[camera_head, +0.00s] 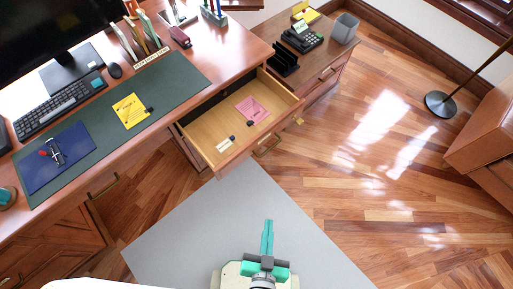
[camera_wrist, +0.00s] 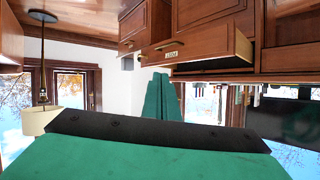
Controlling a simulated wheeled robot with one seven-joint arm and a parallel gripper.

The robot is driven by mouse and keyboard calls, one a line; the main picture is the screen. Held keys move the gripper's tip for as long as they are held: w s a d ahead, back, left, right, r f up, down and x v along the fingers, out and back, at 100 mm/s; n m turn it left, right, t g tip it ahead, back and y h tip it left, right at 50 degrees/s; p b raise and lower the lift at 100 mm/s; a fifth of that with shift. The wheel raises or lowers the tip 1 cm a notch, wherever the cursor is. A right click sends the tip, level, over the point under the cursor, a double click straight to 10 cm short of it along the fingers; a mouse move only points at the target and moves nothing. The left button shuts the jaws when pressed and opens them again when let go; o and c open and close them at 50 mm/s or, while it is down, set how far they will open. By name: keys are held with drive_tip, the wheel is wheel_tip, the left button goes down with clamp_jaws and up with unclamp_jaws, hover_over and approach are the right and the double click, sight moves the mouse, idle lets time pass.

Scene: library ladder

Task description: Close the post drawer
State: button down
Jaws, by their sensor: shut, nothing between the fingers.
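The post drawer (camera_head: 225,122) stands pulled out from the wooden desk, at the middle of the head view. Inside it lie a pink sheet (camera_head: 252,108), a pale card (camera_head: 224,145) and small dark items. Its front has a brass handle (camera_head: 268,148). The wrist view, which looks upside down, shows the drawer front (camera_wrist: 205,47) with a small label (camera_wrist: 171,54), too small to read surely. My gripper (camera_head: 267,226) is shut and empty, in front of the drawer and apart from it. Its green fingers also show in the wrist view (camera_wrist: 162,98).
The desk top holds a keyboard (camera_head: 60,105), a yellow sheet (camera_head: 130,111) and a blue folder (camera_head: 56,157). A side cabinet (camera_head: 325,70) with a phone (camera_head: 301,38) and a bin (camera_head: 344,28) stands beyond the drawer. A grey mat (camera_head: 200,225) and open wooden floor lie in front.

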drive_tip(key=w+d+f+m+g+y, duration=0.1)
drive_tip(key=w+f+m+g+y, duration=0.15)
drive_tip(key=f, duration=0.75)
drive_tip(key=w+f+m+g+y, duration=0.2)
drive_tip(key=w+f+m, duration=0.15)
drive_tip(key=f, duration=0.75)
drive_tip(key=w+d+r+t+y, duration=0.2)
drive_tip(key=w+r+t+y, duration=0.2)
drive_tip(key=w+r+y, duration=0.75)
drive_tip(key=w+a+h, duration=0.2)
drive_tip(key=w+a, duration=0.7)
drive_tip(key=w, duration=0.3)
drive_tip(key=shift+w+m, duration=0.25)
drive_tip(key=shift+m, duration=0.15)
drive_tip(key=shift+w+a, duration=0.1)
drive_tip(key=shift+w, duration=0.05)
